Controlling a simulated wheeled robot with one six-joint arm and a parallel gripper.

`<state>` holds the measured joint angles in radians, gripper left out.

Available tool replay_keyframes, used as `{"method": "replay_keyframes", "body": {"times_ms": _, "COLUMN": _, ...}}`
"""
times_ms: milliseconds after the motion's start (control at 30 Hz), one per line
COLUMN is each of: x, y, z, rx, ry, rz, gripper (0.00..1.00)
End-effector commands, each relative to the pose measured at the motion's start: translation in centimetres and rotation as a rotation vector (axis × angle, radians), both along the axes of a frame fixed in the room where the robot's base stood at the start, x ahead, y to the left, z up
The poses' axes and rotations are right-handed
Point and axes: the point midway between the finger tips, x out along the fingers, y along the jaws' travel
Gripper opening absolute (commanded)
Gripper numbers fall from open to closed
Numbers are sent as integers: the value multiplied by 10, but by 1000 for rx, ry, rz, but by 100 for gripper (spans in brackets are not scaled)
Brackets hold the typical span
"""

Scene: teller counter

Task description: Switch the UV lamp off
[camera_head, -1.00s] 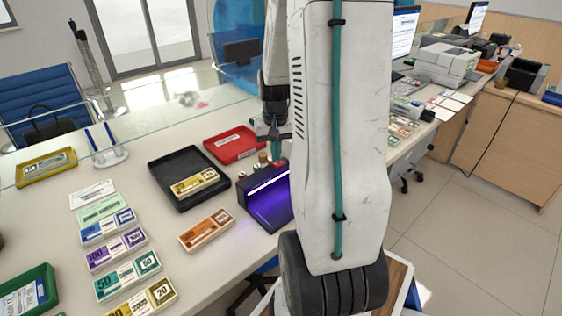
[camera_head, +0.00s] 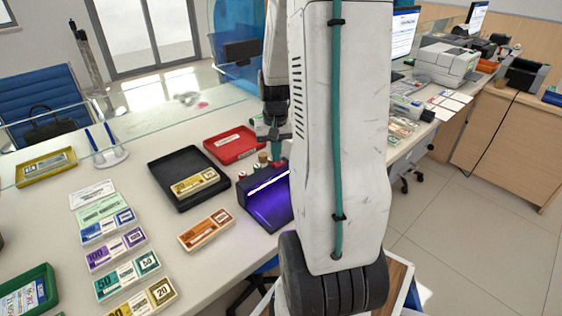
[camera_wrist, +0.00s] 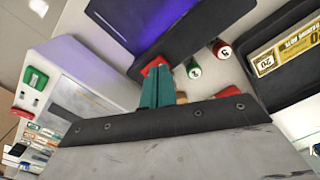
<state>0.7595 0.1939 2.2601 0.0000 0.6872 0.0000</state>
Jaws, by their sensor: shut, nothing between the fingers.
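The UV lamp (camera_head: 265,205) is a dark box on the counter with a lit strip and a violet glow beneath it. In the wrist view its dark housing (camera_wrist: 180,30) fills the top middle, and the violet glow shows at the top edge. A red switch (camera_wrist: 154,64) sits at the housing's near edge. My gripper (camera_wrist: 157,82) is shut and empty, its teal fingertips right at the red switch and partly covering it. I cannot tell whether they touch. In the head view my gripper (camera_head: 277,152) is just behind the lamp, partly hidden by my arm.
Small numbered red and green cylinders (camera_wrist: 222,50) stand beside the lamp. A black tray (camera_head: 160,173) with a banknote bundle and a red tray (camera_head: 235,155) lie to the left. A pale device with a green switch (camera_wrist: 35,78) is on the wrist view's left. An orange bundle (camera_head: 206,229) lies nearby.

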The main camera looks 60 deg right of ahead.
Motion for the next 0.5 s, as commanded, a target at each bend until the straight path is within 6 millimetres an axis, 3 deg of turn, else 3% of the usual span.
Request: {"method": "replay_keyframes", "body": {"times_ms": 500, "x": 0, "y": 0, "z": -8, "rx": 1, "ry": 1, "rz": 0, "gripper": 0}}
